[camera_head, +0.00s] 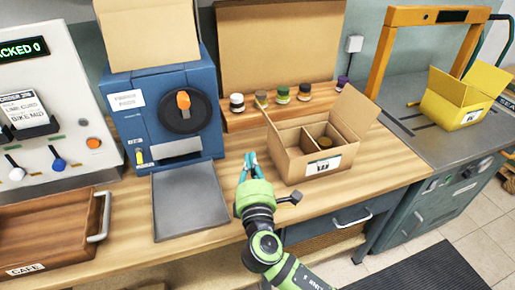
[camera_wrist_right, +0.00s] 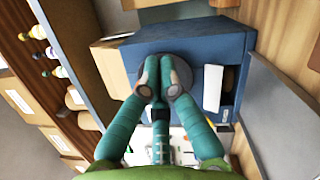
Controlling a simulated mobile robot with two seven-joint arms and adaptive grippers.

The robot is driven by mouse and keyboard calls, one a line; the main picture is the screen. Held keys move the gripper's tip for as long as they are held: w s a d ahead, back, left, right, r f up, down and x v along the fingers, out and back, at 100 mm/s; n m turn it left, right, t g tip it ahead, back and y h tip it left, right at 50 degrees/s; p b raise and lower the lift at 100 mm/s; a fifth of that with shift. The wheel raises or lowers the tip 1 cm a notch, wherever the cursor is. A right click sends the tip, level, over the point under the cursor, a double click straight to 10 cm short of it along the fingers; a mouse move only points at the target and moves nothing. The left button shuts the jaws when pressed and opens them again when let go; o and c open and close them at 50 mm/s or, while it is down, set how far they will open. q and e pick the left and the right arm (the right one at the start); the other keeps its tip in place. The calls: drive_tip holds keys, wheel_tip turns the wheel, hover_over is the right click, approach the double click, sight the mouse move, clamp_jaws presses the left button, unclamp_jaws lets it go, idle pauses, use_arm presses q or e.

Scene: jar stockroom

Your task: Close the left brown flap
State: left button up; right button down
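An open brown cardboard box (camera_head: 287,167) stands on the wooden bench, with a divider and a jar lid inside. Its left brown flap (camera_head: 272,131) stands up at the box's left side, seen nearly edge-on. Its right flap (camera_head: 355,109) stands up and leans outward. My right gripper (camera_head: 250,160) is just left of the box, apart from the flap as far as I can tell. Its fingers look shut and empty in the wrist view (camera_wrist_right: 161,72), where the box does not show. My left gripper is out of view.
A blue machine with a black dial (camera_head: 183,108) and a grey plate (camera_head: 188,203) stand to the left. Several small jars (camera_head: 283,95) line the bench behind the box. A yellow box (camera_head: 455,101) sits on the grey table at right.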

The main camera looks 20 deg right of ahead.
drive_tip(key=w+d+r+p, duration=0.2)
drive_tip(key=w+d, duration=0.3)
drive_tip(key=w, duration=0.3)
drive_tip(key=shift+w+d+p, duration=0.3)
drive_tip(key=shift+w+p, duration=0.05)
drive_tip(key=shift+p, duration=0.55)
drive_tip(key=shift+r, duration=0.1)
